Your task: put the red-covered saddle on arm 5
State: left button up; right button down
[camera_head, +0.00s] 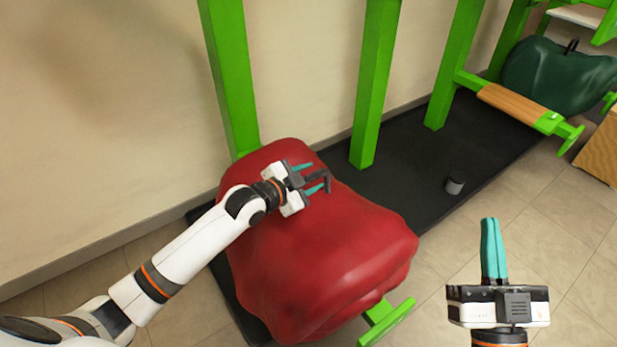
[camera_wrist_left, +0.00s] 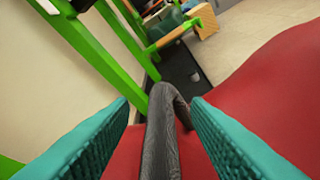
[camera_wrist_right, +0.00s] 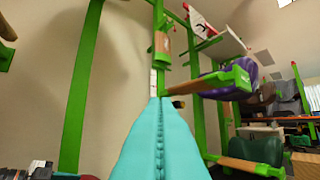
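The red-covered saddle (camera_head: 330,255) sits low in the head view, draped over a green rack arm (camera_head: 387,322) whose end sticks out beneath it. A dark handle (camera_head: 327,181) stands up from its top. My left gripper (camera_head: 312,178) is at this handle with its fingers apart. In the left wrist view the handle (camera_wrist_left: 163,135) stands between the two teal fingers, with a gap on the left side; the red cover (camera_wrist_left: 275,95) shows behind. My right gripper (camera_head: 489,225) is raised at the lower right, its teal fingers pressed together and empty. I cannot tell which arm is arm 5.
Green posts (camera_head: 375,80) stand along the wall on a black mat (camera_head: 400,160). A small dark cylinder (camera_head: 455,184) stands on the mat. A purple saddle (camera_wrist_right: 222,92) hangs higher up.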

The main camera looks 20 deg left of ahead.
pick_arm(q)
jog(key=shift+s+f, duration=0.1)
jog(key=shift+f, duration=0.25)
jog(key=shift+s+a+r, duration=0.25)
jog(key=shift+s, duration=0.1)
jog(key=p+v, duration=0.3)
jog(key=v, duration=0.8)
jog(key=shift+r+p, duration=0.15)
jog(key=shift+p, duration=0.15)
pick_arm(e)
notch_tip(320, 180, down, 13)
jog(key=d+g+h, duration=0.2)
jog(key=g+h, duration=0.1)
jog(key=g, duration=0.6)
jog(key=shift+s+r, duration=0.15)
pick_arm(q)
jog(key=shift+s, duration=0.1)
pick_arm(e)
jog(key=shift+s, duration=0.1)
